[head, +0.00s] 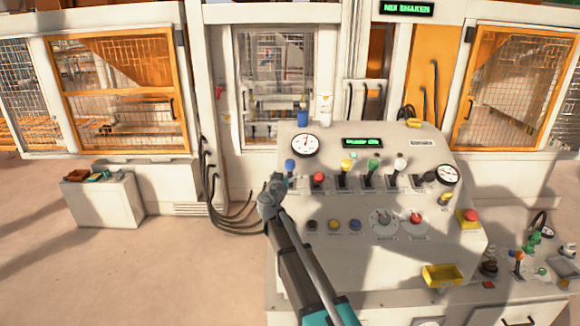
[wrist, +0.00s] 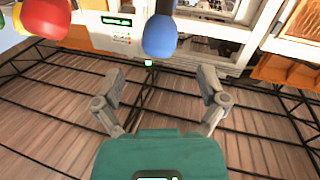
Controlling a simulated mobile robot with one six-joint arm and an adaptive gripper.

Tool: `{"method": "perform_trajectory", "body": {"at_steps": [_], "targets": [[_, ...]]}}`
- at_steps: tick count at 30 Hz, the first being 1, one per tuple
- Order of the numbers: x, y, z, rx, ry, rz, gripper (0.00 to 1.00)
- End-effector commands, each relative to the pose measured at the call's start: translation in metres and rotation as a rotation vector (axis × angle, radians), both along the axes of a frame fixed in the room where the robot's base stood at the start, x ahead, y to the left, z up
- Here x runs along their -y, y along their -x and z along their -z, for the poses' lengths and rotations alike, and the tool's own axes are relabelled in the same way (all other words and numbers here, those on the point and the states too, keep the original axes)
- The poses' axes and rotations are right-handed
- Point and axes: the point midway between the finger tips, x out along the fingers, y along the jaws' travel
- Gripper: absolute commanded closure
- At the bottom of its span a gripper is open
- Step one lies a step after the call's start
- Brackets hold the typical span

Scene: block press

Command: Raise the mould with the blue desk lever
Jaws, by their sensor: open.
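The blue lever (head: 290,164) stands at the left end of a row of levers on the control desk (head: 350,205). Its blue knob (wrist: 160,36) shows large in the wrist view, at the top middle, beyond my fingertips. My gripper (head: 274,185) is just below and left of the blue lever in the head view. In the wrist view my gripper (wrist: 160,82) has its two fingers spread wide, with nothing between them. The fingers do not appear to touch the knob. The mould cannot be made out behind the glazed press door (head: 275,75).
A red-knobbed lever (head: 319,177) stands just right of the blue one; it also shows in the wrist view (wrist: 42,16). Yellow (head: 345,166), green (head: 374,164) and white (head: 400,163) levers follow. A gauge (head: 305,145) sits above.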

Motion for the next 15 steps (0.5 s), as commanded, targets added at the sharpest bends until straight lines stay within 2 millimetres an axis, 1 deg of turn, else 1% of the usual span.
{"method": "perform_trajectory", "body": {"at_steps": [1, 6, 12, 15], "targets": [[0.002, -0.011, 0.0, 0.0, 0.0, 0.002, 0.08], [0.008, -0.036, 0.0, 0.0, 0.0, 0.001, 0.08], [0.015, -0.057, 0.0, 0.0, 0.0, 0.002, 0.08], [0.017, -0.063, 0.0, 0.0, 0.0, 0.001, 0.08]]}}
